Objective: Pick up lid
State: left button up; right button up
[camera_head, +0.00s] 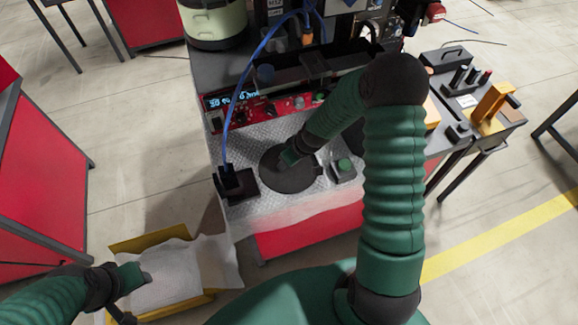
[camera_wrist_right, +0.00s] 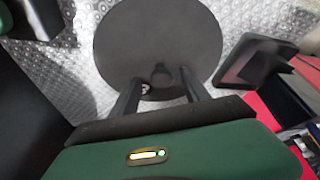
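The lid is a dark round disc (camera_head: 277,181) on the silver bubble-textured worktop, and it fills the upper middle of the right wrist view (camera_wrist_right: 190,40). I see a gap between the knob and each finger. In the head view my right gripper (camera_head: 288,160) partly covers the lid. My left gripper (camera_head: 140,277) is low at the left, above a yellow box; its finger opening is unclear.
A black holder (camera_head: 236,184) with a blue cable stands left of the lid. A small box with a green button (camera_head: 344,165) is close to its right. A red control panel (camera_head: 270,108) lies behind. The yellow box (camera_head: 150,240) holds white wrapping.

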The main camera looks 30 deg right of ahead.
jog(key=shift+a+r, duration=0.1)
jog(key=shift+a, duration=0.15)
jog(key=c, duration=0.7)
jog(key=shift+d, duration=0.15)
grip_shut()
jog(key=shift+s, duration=0.1)
